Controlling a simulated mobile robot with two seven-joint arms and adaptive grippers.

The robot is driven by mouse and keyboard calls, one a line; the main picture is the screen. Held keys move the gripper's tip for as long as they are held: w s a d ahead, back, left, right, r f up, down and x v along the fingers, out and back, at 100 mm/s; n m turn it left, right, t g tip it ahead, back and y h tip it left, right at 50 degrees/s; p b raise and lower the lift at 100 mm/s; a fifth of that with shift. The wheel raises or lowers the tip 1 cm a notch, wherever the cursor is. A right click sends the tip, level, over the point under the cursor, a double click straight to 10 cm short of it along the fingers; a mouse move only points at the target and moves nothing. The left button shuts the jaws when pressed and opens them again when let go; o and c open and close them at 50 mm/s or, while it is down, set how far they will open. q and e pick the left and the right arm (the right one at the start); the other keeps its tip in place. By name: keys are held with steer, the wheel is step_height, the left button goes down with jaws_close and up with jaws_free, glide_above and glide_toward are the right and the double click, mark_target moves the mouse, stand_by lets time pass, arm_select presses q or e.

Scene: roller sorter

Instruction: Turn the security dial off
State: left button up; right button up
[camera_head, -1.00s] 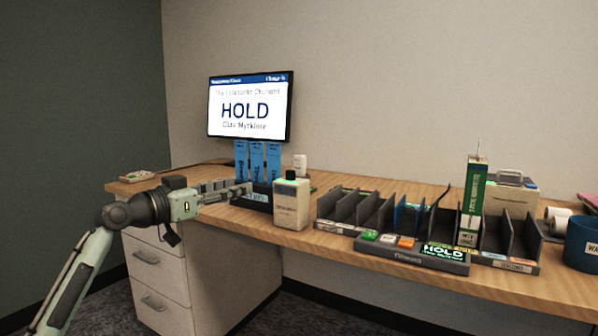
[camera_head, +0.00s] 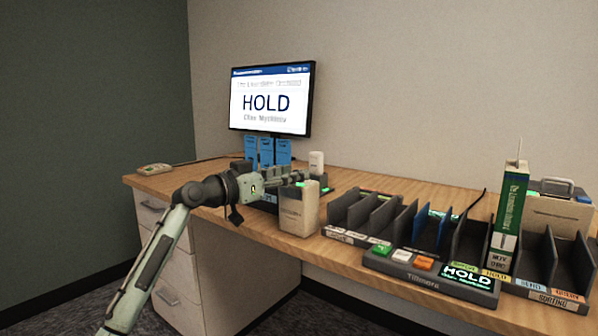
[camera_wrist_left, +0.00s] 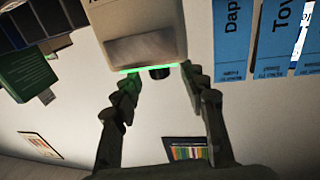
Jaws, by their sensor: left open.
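A beige upright box (camera_head: 298,210) stands at the desk's front edge, left of the sorter. In the left wrist view, this box (camera_wrist_left: 135,18) has a lit green strip and a short black knob (camera_wrist_left: 160,72), which looks like the security dial. My left gripper (camera_head: 303,179) reaches in from the left at the height of the box's top. In the wrist view, the open fingers (camera_wrist_left: 165,78) stand either side of the knob, with a visible gap. Contact cannot be told. The knob's setting is not readable. My right gripper is out of view.
A dark sorter rack (camera_head: 375,215) with upright dividers and a button panel (camera_head: 430,277) fills the desk's right. A monitor (camera_head: 272,100) reading HOLD stands behind, above blue strips (camera_head: 266,152). A white bottle (camera_head: 316,163) is behind the box. The desk's far left is mostly clear.

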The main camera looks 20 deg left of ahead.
arm_select(q)
steer(key=shift+x, duration=1.3)
jaws_close()
